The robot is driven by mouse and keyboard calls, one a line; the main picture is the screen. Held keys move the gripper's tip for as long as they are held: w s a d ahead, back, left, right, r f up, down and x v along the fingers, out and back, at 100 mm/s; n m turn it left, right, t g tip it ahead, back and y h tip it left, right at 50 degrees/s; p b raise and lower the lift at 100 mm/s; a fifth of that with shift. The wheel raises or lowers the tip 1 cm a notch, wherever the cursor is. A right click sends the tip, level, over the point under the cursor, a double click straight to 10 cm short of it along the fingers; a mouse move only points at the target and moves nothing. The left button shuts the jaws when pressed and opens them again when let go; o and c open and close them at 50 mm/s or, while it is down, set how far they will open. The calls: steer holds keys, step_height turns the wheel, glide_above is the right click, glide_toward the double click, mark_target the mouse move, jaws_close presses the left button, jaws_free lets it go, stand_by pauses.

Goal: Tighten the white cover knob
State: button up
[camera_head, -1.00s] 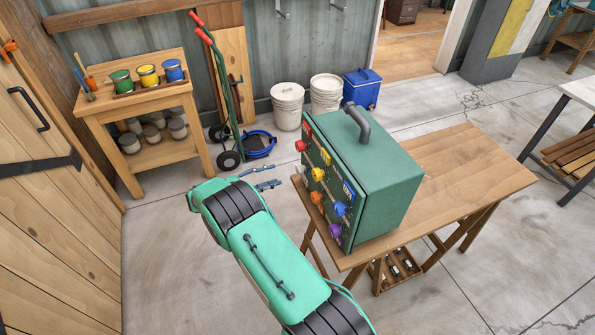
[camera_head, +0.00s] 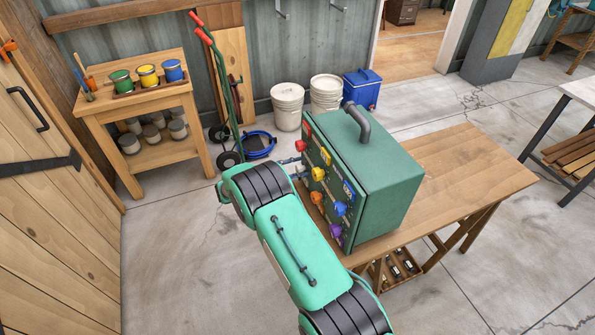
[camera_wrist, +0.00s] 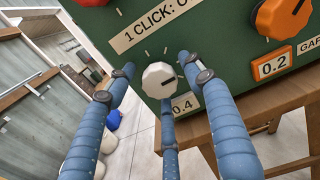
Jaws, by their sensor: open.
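The white cover knob (camera_wrist: 159,80) is a faceted knob on the green box's front panel (camera_wrist: 215,45), with a dark pointer line toward the right. My gripper (camera_wrist: 158,73) is open, with blue fingers to the left, right and below the knob in the wrist view. I cannot tell whether they touch it. In the head view my gripper (camera_head: 294,169) is at the left face of the green box (camera_head: 385,185), and the fingers partly hide the white knob there. A label reading 0.4 (camera_wrist: 183,105) is partly covered by a finger.
An orange knob (camera_wrist: 282,17) with a 0.2 label (camera_wrist: 272,65) is to the right. Red (camera_head: 300,146), yellow (camera_head: 318,174), blue (camera_head: 340,208) and purple (camera_head: 335,230) knobs share the panel. The box stands on a wooden table (camera_head: 465,170). A hand truck (camera_head: 222,90) stands behind.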

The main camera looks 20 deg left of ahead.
steer(key=c, duration=1.2)
steer(key=shift+f+m+b, duration=0.1)
steer(key=shift+m+b, duration=0.2)
steer(key=shift+b, duration=0.05)
steer(key=m+b, duration=0.2)
steer(key=shift+f+m, duration=0.1)
steer(key=shift+m, duration=0.2)
steer(key=m+b, duration=0.3)
steer(key=m, duration=0.2)
steer(key=m+b, duration=0.3)
steer(key=m, duration=0.2)
steer(key=shift+m+b, duration=0.35)
steer(key=shift+m, duration=0.05)
steer(key=shift+m+b, duration=0.45)
steer(key=shift+m, duration=1.55)
